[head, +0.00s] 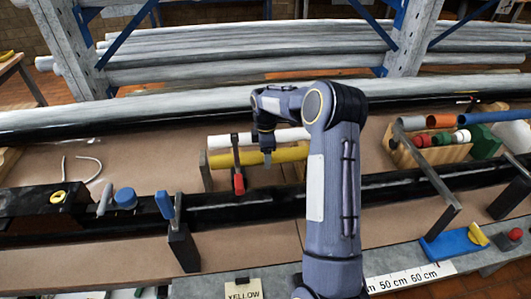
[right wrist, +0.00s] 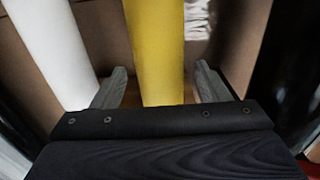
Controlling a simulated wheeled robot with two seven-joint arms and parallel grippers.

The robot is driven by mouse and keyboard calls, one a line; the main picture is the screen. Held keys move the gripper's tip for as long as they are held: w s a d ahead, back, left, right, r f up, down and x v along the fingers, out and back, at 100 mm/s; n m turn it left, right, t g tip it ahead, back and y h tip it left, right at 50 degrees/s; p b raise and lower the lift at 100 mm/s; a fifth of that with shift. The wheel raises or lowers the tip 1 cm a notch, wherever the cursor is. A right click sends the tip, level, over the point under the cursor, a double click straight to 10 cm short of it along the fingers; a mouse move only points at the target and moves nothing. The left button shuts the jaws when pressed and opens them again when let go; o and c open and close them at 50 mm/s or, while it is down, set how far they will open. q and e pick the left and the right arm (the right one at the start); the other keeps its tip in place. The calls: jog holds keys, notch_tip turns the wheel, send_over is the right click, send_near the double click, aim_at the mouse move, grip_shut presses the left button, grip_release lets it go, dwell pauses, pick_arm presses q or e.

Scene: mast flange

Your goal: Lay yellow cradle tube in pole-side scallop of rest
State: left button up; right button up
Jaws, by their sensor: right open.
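The yellow tube (head: 232,159) lies level in the head view, in front of a parallel white tube (head: 230,139). A brown end piece of the rest (head: 206,171) stands at their left; its scallops are too small to make out, so I cannot tell how the yellow tube is seated. My right gripper (head: 267,158) is over the yellow tube. In the right wrist view its open fingers (right wrist: 160,75) stand on either side of the yellow tube (right wrist: 157,40), with gaps at both sides. The white tube (right wrist: 52,50) is left of them. My left gripper is not in view.
A black pole (head: 265,199) runs across in front of the tubes. A red-tipped clamp (head: 238,184) stands close left of my right gripper. A wooden block with coloured tubes (head: 404,153) is at right. A long grey pole (head: 150,116) lies behind.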

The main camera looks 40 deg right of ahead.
jog(key=shift+r+b, duration=0.6)
jog(key=shift+r, duration=3.3)
jog(key=shift+r, duration=0.1)
jog(key=s+a+r+m+t+y, duration=0.1)
jog(key=s+a+r+m+t, duration=0.15)
jog(key=s+a+r, duration=0.35)
jog(key=s+a+r+m+t+y, duration=0.1)
jog(key=s+a+r+m, duration=0.35)
jog(key=s, duration=0.35)
jog(key=s+a+f+m+t+y, duration=0.1)
jog(key=s+a+f+m, duration=0.2)
jog(key=s+a, duration=0.3)
jog(key=s+a+f+m+t, duration=0.1)
jog(key=s+a+m, duration=0.3)
jog(key=s, duration=0.6)
jog(key=shift+a+f+y, duration=0.4)
jog(key=shift+a+f, duration=0.5)
jog(key=shift+a, duration=0.05)
jog(key=shift+s, duration=0.1)
